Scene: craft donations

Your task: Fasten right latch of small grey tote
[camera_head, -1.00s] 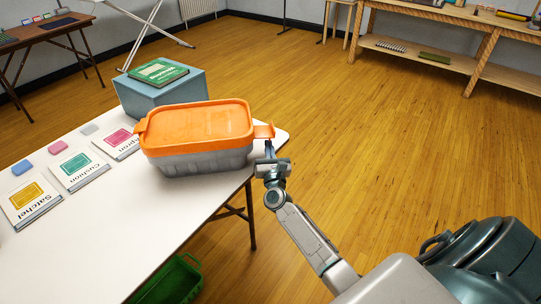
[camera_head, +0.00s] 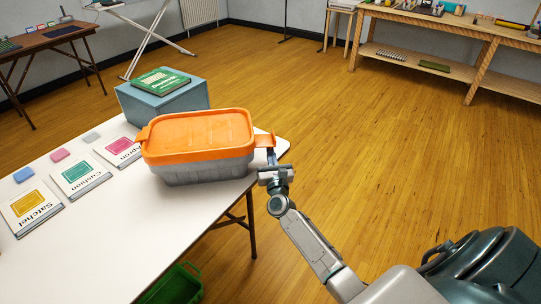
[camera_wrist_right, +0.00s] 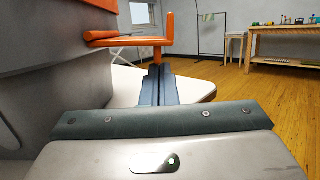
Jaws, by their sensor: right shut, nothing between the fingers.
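The small grey tote (camera_head: 205,168) stands on the white table with its orange lid (camera_head: 198,132) on. Its right latch (camera_head: 265,139) is an orange flap sticking outward from the lid's right end; it also shows in the right wrist view (camera_wrist_right: 128,41), standing out from the tote wall with an upright lip at its outer end. An orange left latch (camera_head: 144,134) shows at the other end. My right gripper (camera_head: 270,154) is shut and empty, its fingertips (camera_wrist_right: 158,72) just under the right latch's outer part; I cannot tell if they touch it. My left gripper is out of view.
A blue-grey box (camera_head: 165,104) with a green book (camera_head: 160,81) stands behind the tote. Labelled cards, including Satchel (camera_head: 30,208), lie on the table's left. A green crate (camera_head: 175,284) is below the table. The floor to the right is open.

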